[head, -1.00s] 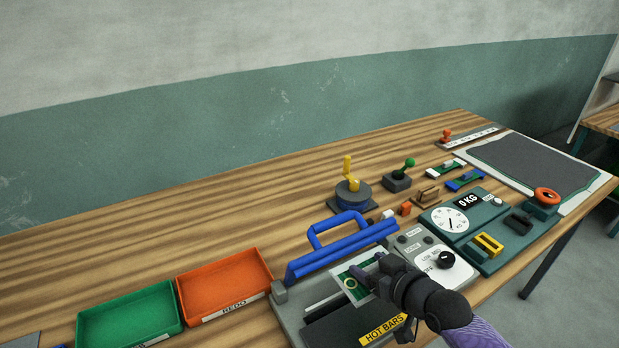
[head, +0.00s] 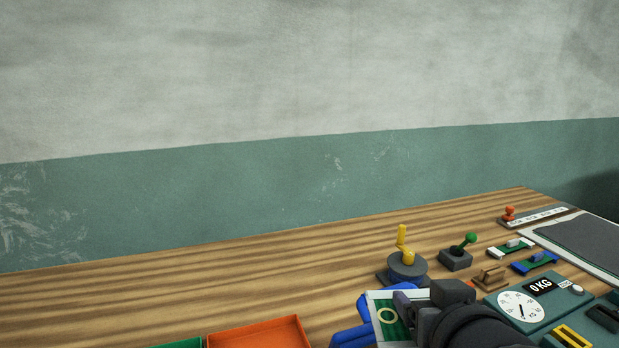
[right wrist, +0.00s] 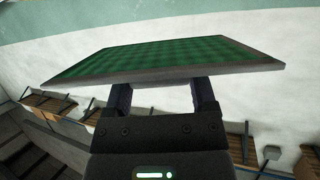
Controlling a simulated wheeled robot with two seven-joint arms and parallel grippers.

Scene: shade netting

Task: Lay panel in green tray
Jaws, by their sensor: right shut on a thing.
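The green tray (head: 184,344) shows only as a sliver at the bottom edge, left of the orange tray (head: 262,334). My left gripper is not in view.
A blue handle (head: 347,338) lies just left of the held panel. A yellow-handled device (head: 407,265) and a green-knobbed lever (head: 458,254) stand behind it. A scale (head: 520,306) is at right. The wooden table (head: 200,298) is clear at the back left.

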